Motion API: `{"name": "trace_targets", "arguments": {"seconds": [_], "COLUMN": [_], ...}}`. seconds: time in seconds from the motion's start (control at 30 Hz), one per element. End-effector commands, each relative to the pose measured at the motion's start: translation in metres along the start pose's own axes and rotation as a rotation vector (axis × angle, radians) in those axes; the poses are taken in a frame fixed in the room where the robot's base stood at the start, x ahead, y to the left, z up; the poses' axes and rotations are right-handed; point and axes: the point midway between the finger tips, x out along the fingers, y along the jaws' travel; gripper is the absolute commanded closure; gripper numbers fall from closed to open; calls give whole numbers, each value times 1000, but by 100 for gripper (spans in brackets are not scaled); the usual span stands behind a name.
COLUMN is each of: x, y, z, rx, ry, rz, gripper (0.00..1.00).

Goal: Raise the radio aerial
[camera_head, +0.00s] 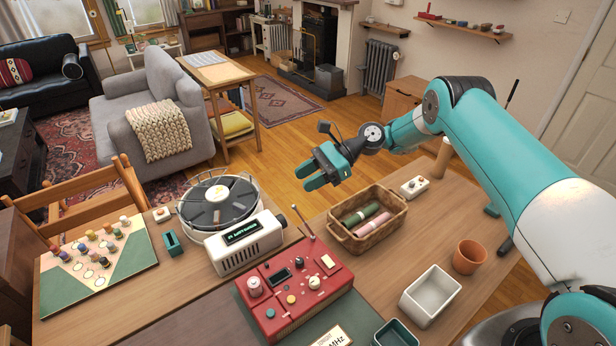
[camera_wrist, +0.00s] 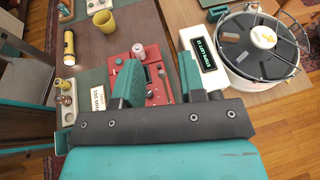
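The red radio (camera_head: 283,303) stands on the wooden table's front edge, with knobs, a small dark display and switches on its top. A short thin aerial (camera_head: 305,224) seems to rise, slightly tilted, near its far corner. In the wrist view the radio (camera_wrist: 156,90) shows partly between and behind my fingers; I cannot make out the aerial there. My gripper (camera_head: 318,171) is open and empty, in the air beyond the radio and above the far side of the table. It also shows in the wrist view (camera_wrist: 160,82).
A white unit with a lit display (camera_head: 245,243) and a round dark carousel (camera_head: 218,204) stand left of the radio. A wicker basket (camera_head: 341,235) with rolled items, a white tub (camera_head: 431,296) and a terracotta pot (camera_head: 469,257) stand to its right. A card reading MHz (camera_head: 332,338) lies in front.

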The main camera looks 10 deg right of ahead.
Motion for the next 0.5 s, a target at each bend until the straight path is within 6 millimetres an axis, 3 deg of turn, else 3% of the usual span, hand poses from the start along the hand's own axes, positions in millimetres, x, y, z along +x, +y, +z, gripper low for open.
{"name": "trace_targets", "arguments": {"seconds": [0.03,0.2,0.5], "x": [-7,-18,-26], "y": [-1,-3,-5], "z": [18,46,69], "rx": [0,0,1], "ry": [0,0,0], "rz": [0,0,1], "gripper": [63,63,63]}}
